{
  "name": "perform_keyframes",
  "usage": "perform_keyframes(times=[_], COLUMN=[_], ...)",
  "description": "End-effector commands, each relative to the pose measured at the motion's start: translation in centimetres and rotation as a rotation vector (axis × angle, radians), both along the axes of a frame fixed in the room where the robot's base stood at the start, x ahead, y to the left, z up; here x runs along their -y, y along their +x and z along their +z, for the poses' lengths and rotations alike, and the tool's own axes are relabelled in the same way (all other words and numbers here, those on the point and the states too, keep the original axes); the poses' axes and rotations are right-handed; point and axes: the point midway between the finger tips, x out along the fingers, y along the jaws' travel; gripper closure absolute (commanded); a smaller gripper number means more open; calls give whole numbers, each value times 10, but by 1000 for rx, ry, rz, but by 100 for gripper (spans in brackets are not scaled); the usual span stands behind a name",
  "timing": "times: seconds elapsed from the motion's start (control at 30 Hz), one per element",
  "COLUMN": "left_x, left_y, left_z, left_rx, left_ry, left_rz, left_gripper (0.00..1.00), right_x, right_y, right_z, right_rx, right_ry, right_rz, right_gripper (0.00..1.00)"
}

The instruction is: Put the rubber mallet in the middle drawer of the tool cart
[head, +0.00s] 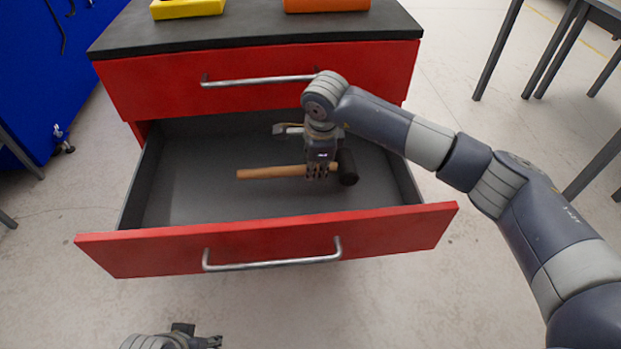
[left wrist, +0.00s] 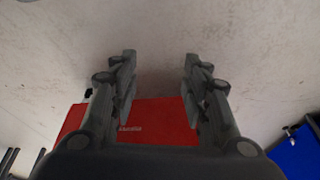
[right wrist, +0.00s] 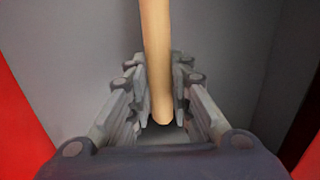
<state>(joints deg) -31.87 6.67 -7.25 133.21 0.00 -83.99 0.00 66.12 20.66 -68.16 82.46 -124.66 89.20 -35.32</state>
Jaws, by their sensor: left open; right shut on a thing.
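The rubber mallet (head: 268,172) has a tan wooden handle and a black head. In the head view it is inside the open middle drawer (head: 215,205) of the red tool cart (head: 150,85). My right gripper (head: 318,175) is shut on the handle close to the head. The right wrist view shows the handle (right wrist: 156,55) between the fingers (right wrist: 160,95), with the grey drawer floor beyond. I cannot tell whether the mallet touches the floor. My left gripper (head: 195,338) is open and empty at the bottom edge, in front of the drawer; its fingers (left wrist: 158,85) show spread in the left wrist view.
The top drawer (head: 250,80) is shut, its handle above the open drawer. A yellow item (head: 187,8) and an orange item (head: 326,4) lie on the dark cart top. The drawer holds nothing else visible. A blue cabinet (head: 40,60) stands at the left.

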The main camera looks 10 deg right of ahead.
Motion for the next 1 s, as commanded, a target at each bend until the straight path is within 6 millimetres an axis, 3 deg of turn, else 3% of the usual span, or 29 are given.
perform_keyframes(times=[0.33, 0.7, 0.73, 0.8, 1.0], left_x=[-1, -1, -1, -1, -1], left_y=[-5, -7, -7, -7, -7], left_z=[18, 20, 22, 22, 21], left_rx=[9, 10, 10, 9, 7], left_ry=[0, 0, 0, 0, 0], left_rz=[1, 1, 1, 1, 2], left_gripper=[57, 57, 57, 57, 57], right_x=[0, 0, 0, 0, 0], right_y=[0, 1, 0, 0, 0], right_z=[-38, -42, -42, -42, -42], right_rx=[1, 3, 1, 1, 1], right_ry=[1, 0, 0, 0, 0], right_rz=[1, 2, 2, 2, 2], right_gripper=[100, 100, 76, 61, 61])
